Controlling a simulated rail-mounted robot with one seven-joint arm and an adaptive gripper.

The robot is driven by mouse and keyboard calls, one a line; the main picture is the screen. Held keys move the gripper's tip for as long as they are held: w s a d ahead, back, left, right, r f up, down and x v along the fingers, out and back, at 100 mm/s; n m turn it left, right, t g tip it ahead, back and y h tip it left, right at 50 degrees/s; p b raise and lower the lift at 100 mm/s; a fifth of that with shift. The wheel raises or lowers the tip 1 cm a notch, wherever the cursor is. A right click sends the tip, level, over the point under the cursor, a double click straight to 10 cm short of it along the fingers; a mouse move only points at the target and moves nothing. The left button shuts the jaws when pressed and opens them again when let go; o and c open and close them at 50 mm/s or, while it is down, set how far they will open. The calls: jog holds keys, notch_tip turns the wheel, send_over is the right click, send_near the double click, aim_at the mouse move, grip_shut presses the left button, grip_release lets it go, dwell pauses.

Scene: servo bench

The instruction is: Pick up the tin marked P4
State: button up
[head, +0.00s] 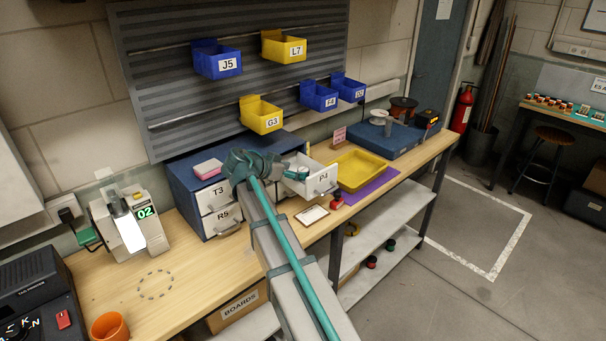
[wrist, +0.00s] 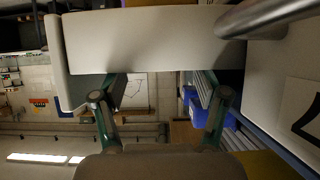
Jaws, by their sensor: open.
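The mark P4 is on the front of a white drawer (head: 321,182), pulled out at the right of the blue cabinet (head: 186,178). No tin with that mark shows. My gripper (head: 299,172) is at the open drawer, over or in its left part; I cannot tell how deep. In the wrist view my gripper (wrist: 162,85) has its fingers wide apart with nothing held between them. A pale panel (wrist: 150,38), likely part of the drawer, crosses beyond the fingers and hides their tips. The drawer's inside is mostly hidden by my arm and gripper.
Drawers T3 (head: 213,195) and R5 (head: 223,220) are shut. A pink and white box (head: 207,168) lies on the cabinet. A yellow tray (head: 361,170) is right of the open drawer. Bins hang above, including yellow G3 (head: 262,115).

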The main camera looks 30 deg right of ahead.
jog(key=shift+w+d+f+p, duration=0.1)
jog(key=shift+d+f+p, duration=0.05)
jog(key=shift+d+p, duration=0.4)
jog(key=shift+p+x, duration=0.7)
jog(key=shift+x, duration=1.3)
jog(key=c, duration=1.3)
